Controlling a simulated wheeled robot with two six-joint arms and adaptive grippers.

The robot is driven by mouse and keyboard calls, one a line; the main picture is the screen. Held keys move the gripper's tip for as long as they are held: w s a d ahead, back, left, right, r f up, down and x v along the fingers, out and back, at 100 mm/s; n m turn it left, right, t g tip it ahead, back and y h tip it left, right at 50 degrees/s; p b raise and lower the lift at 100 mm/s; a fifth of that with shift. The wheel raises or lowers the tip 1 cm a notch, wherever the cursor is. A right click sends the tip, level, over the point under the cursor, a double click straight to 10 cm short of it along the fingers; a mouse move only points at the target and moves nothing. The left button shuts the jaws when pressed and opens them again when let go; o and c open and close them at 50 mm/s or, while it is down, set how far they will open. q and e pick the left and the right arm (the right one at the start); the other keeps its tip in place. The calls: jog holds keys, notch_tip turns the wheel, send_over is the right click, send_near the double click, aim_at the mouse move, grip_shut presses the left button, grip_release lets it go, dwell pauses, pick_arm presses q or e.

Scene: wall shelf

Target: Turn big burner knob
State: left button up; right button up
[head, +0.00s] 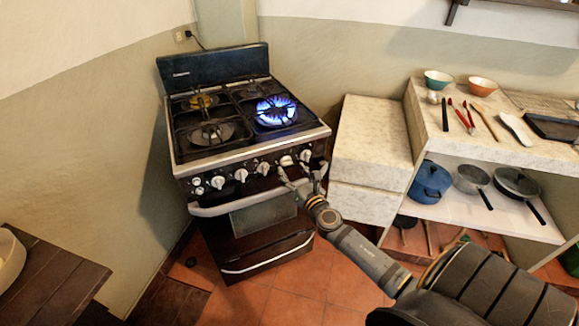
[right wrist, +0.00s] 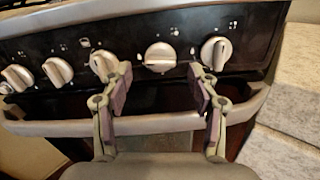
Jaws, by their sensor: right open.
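The stove (head: 262,213) has a row of pale knobs along its dark front panel (right wrist: 133,55). One knob (head: 286,160) has its grip bar turned nearly level, unlike its neighbours. In the right wrist view this level-barred knob (right wrist: 160,57) lies ahead, between the lines of my fingers. My right gripper (head: 301,172) is open and empty at the panel's right part. In the wrist view its fingertips (right wrist: 161,80) appear just below and to either side of that knob; contact cannot be told. A large burner (head: 276,111) on the right burns blue. My left gripper is out of view.
The oven handle bar (right wrist: 50,128) runs below the knobs, under my fingers. A marble-patterned block (head: 370,145) stands close to the stove's right. A shelf counter (head: 500,150) with bowls, utensils and pans is further right. A wooden table (head: 45,275) is at lower left.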

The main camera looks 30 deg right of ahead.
aim_at(286, 161)
jog(key=shift+w+d, duration=0.2)
jog(key=shift+w, duration=0.95)
jog(key=shift+c, duration=0.5)
jog(key=c, duration=1.1)
jog(key=shift+o, duration=0.2)
